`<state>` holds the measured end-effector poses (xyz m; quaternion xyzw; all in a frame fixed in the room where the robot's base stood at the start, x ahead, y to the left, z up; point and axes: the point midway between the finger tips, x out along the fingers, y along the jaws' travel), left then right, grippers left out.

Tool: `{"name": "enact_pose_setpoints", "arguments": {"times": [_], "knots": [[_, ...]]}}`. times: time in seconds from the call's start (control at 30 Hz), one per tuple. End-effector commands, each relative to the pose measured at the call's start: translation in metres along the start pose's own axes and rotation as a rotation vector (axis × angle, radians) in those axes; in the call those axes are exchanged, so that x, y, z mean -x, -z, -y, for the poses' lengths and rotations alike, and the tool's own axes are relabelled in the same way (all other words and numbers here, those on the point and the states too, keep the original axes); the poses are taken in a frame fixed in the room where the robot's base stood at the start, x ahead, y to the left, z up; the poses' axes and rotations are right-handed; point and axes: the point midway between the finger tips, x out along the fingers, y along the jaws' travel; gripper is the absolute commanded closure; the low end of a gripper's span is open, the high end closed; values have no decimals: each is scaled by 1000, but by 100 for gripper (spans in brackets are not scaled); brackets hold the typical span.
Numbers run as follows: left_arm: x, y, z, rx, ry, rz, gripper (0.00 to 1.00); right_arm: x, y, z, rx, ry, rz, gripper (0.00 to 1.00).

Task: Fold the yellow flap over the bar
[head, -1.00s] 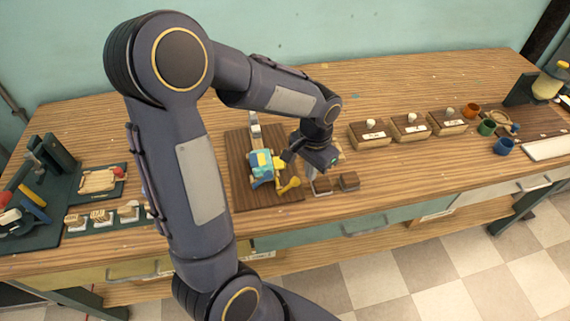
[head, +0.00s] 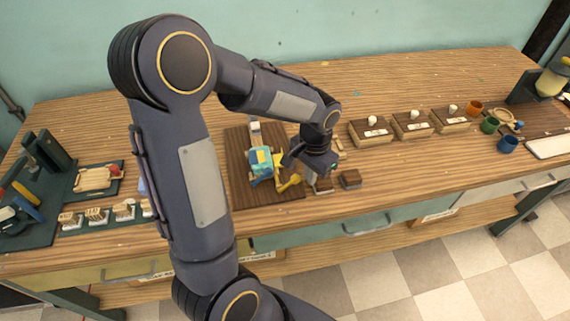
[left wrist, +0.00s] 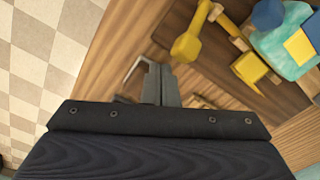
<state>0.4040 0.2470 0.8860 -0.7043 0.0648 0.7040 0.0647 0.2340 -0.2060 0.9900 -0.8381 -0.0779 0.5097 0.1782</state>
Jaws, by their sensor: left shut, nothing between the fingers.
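A teal-wrapped bar (head: 260,163) lies on a dark wooden board, with yellow and blue parts on and around it. A yellow flap-like piece (head: 290,182) sticks out toward the lower right; in the left wrist view it is a yellow strip with a broad end (left wrist: 187,45). Another yellow piece (left wrist: 250,68) lies against the teal wrap, and a yellow square is on top. I cannot tell for sure which yellow piece is the flap. My left gripper (left wrist: 160,85) is shut and empty, just right of the strip and apart from it. My right gripper is not in view.
The dark board (head: 240,190) lies on a striped wooden table. Two small brown blocks sit by the left gripper; the nearer brown block (head: 350,179) is clear of it. Wooden boxes (head: 371,131) and colored cups stand to the right. A tool rack (head: 45,165) is at left.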

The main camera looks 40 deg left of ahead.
Motion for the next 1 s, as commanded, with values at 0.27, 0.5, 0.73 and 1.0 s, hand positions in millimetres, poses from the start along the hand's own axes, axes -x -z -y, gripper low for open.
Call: {"name": "enact_pose_setpoints", "arguments": {"times": [0.27, 0.5, 0.73, 1.0], "knots": [[-4, 0, 0, 0, 0, 0, 100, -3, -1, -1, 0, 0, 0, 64], [-4, -1, 0, 0, 0, 0, 100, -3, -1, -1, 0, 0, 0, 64], [-4, -4, 2, 1, 0, 0, 100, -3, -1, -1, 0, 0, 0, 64], [-4, -7, 4, 0, 0, 1, 100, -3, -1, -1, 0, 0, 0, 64]]}}
